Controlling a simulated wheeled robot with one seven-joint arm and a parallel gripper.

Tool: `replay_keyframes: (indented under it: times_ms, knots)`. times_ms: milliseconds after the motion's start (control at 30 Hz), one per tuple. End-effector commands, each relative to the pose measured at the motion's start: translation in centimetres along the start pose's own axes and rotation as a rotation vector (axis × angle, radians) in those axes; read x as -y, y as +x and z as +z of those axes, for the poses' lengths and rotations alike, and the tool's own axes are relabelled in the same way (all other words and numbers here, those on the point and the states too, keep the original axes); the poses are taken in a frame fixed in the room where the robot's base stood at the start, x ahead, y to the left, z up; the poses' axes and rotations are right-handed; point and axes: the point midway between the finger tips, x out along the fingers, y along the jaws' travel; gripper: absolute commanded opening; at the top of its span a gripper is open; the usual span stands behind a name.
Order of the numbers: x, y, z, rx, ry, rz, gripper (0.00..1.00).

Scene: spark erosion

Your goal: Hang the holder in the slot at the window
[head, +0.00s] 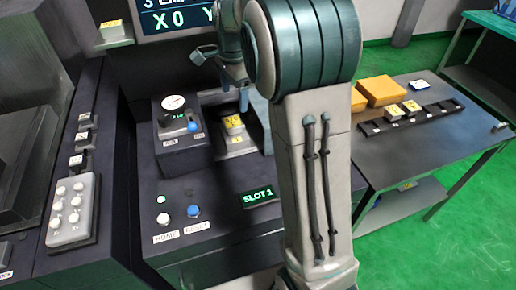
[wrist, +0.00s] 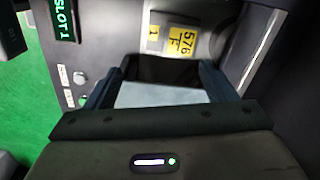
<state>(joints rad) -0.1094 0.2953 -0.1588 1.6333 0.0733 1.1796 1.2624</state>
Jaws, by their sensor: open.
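A holder with a yellow label (head: 233,122) sits in the recess of the dark machine, behind the SLOT 1 display. In the wrist view its yellow label (wrist: 182,42) reads 576, and a smaller yellow plate marked 1 (wrist: 153,38) is beside it. My gripper (wrist: 165,72) is open, with its two fingers apart and only dark and pale grey surface seen between them. The labelled holder lies just beyond the fingertips. In the head view my gripper (head: 245,98) is at the recess, partly hidden by my arm.
The SLOT 1 display (head: 258,197) and a blue button (head: 194,211) are on the console front. A side table at right bears yellow boxes (head: 380,90) and a black rack (head: 425,114) with yellow-labelled pieces.

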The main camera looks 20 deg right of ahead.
Motion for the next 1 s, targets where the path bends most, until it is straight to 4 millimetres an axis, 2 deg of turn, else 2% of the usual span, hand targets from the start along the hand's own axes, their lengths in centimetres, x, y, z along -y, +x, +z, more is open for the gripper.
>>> replay_keyframes:
  times_ms: [33,100,300,467,600,700,800,1000]
  knots:
    - [-1.9,-1.0,0.3,0.001,-0.076,-0.019,0.78]
    - [-4.3,-1.7,0.9,-0.001,-0.201,-0.039,0.78]
    - [-11.3,-2.8,2.8,-0.033,-0.562,-0.097,0.78]
    - [-17.1,-2.3,4.4,-0.084,-0.853,-0.127,0.78]
    - [-21.4,-1.2,5.6,-0.137,-1.082,-0.138,0.78]
    - [-23.7,-0.3,6.1,-0.169,-1.204,-0.137,0.78]
    - [-25.0,0.4,6.4,-0.191,-1.284,-0.134,0.78]
    - [-25.7,0.8,6.8,-0.202,-1.331,-0.13,0.78]
